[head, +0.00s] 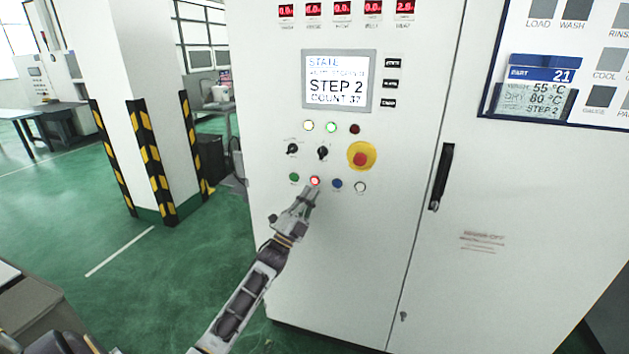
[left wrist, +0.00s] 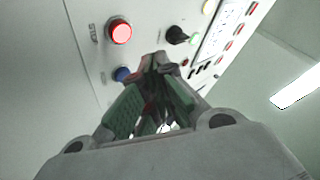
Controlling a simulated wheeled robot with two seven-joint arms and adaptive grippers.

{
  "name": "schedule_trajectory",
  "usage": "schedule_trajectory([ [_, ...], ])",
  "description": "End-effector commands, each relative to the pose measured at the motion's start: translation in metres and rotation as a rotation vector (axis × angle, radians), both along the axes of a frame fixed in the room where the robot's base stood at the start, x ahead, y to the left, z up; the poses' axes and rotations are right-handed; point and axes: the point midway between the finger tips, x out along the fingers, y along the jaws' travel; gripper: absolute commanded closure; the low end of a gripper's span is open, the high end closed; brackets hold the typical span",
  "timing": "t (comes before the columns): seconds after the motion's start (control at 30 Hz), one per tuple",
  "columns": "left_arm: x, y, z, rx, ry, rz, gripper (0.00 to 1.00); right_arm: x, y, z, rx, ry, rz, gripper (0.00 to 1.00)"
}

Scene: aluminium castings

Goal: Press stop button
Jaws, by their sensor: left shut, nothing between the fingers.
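A red button (head: 314,181), lit, sits in the bottom row of the white cabinet's panel, between a green button (head: 294,177) and a blue button (head: 337,183). My right gripper is not in view.
A red mushroom button on a yellow base (head: 361,157) sits above right of the row. Black knobs (head: 322,153) and a white button (head: 360,187) are close by. A screen (head: 339,81) reads STEP 2. A black door handle (head: 441,177) is to the right. Green floor is open at left.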

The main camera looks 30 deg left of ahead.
Motion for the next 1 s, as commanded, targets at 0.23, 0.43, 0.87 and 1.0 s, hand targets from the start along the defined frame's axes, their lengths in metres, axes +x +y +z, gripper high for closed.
schedule_trajectory([
  [0.23, -0.013, -0.003, 0.001, 0.001, 0.000, 0.001, 1.00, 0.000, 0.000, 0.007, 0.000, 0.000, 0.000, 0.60],
  [0.43, -0.015, -0.003, 0.001, 0.001, -0.001, 0.000, 1.00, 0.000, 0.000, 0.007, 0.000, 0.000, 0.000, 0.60],
  [0.87, -0.015, -0.003, 0.001, 0.001, -0.001, 0.000, 1.00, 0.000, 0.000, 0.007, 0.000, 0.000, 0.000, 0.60],
  [1.0, -0.014, -0.003, 0.001, 0.001, -0.001, 0.000, 1.00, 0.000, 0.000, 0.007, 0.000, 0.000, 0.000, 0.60],
])
